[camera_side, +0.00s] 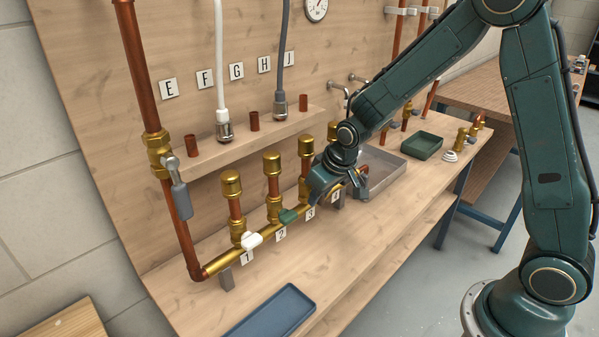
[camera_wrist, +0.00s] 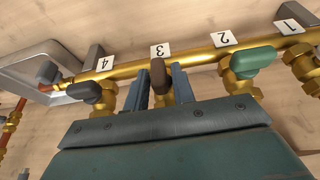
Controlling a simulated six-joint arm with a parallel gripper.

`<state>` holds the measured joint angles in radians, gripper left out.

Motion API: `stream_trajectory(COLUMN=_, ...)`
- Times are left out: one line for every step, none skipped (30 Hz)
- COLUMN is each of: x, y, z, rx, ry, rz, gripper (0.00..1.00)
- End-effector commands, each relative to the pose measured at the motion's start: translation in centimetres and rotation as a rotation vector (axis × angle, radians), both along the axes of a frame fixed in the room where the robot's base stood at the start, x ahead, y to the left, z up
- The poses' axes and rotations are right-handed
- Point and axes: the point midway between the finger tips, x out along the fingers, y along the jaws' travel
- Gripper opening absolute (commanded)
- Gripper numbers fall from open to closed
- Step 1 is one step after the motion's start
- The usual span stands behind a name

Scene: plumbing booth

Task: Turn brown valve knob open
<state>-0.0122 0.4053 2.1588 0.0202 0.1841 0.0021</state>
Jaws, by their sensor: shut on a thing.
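The brown valve knob (camera_wrist: 158,76) sits at label 3 (camera_wrist: 160,51) on the brass manifold pipe (camera_wrist: 130,72). In the wrist view its long side points across the pipe, in line with its branch. My gripper (camera_wrist: 161,82) has one blue finger on each side of the knob and is shut on it. In the side view my gripper (camera_side: 341,186) is at the manifold's right part and hides the brown knob.
A green knob (camera_wrist: 253,62) at label 2 and a dark grey knob (camera_wrist: 83,92) near label 4 flank the brown one closely. A white knob (camera_side: 252,240) is at label 1. A blue tray (camera_side: 272,312) lies in front, with bare bench around it.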

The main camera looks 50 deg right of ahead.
Motion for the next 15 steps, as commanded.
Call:
stream_trajectory(x=-0.06, y=-0.01, z=-0.01, rx=0.000, ry=0.002, rz=0.001, gripper=0.02)
stream_trajectory(x=-0.06, y=-0.01, z=-0.01, rx=0.000, ry=0.002, rz=0.001, gripper=0.02)
stream_trajectory(x=-0.06, y=-0.01, z=-0.02, rx=0.000, ry=0.002, rz=0.001, gripper=0.02)
stream_trajectory(x=-0.06, y=-0.01, z=-0.03, rx=0.000, ry=0.002, rz=0.001, gripper=0.02)
stream_trajectory(x=-0.06, y=-0.01, z=-0.03, rx=0.000, ry=0.002, rz=0.001, gripper=0.27)
stream_trajectory(x=-0.06, y=-0.01, z=-0.03, rx=0.000, ry=0.002, rz=0.001, gripper=0.35)
stream_trajectory(x=-0.06, y=-0.01, z=-0.02, rx=0.000, ry=0.002, rz=0.001, gripper=0.37)
stream_trajectory(x=-0.05, y=-0.01, z=-0.03, rx=0.001, ry=0.002, rz=0.001, gripper=0.37)
stream_trajectory(x=-0.04, y=-0.01, z=-0.03, rx=0.001, ry=0.002, rz=0.001, gripper=0.37)
stream_trajectory(x=-0.04, y=-0.01, z=-0.03, rx=0.001, ry=0.002, rz=0.001, gripper=0.37)
stream_trajectory(x=-0.03, y=-0.01, z=-0.02, rx=0.001, ry=0.002, rz=0.001, gripper=0.37)
stream_trajectory(x=-0.03, y=-0.01, z=-0.02, rx=0.001, ry=0.001, rz=0.001, gripper=0.37)
stream_trajectory(x=-0.03, y=-0.01, z=-0.02, rx=0.001, ry=0.001, rz=0.001, gripper=0.37)
stream_trajectory(x=-0.02, y=-0.01, z=-0.02, rx=0.001, ry=0.001, rz=0.000, gripper=0.37)
stream_trajectory(x=-0.03, y=-0.01, z=-0.01, rx=0.001, ry=0.001, rz=0.000, gripper=0.37)
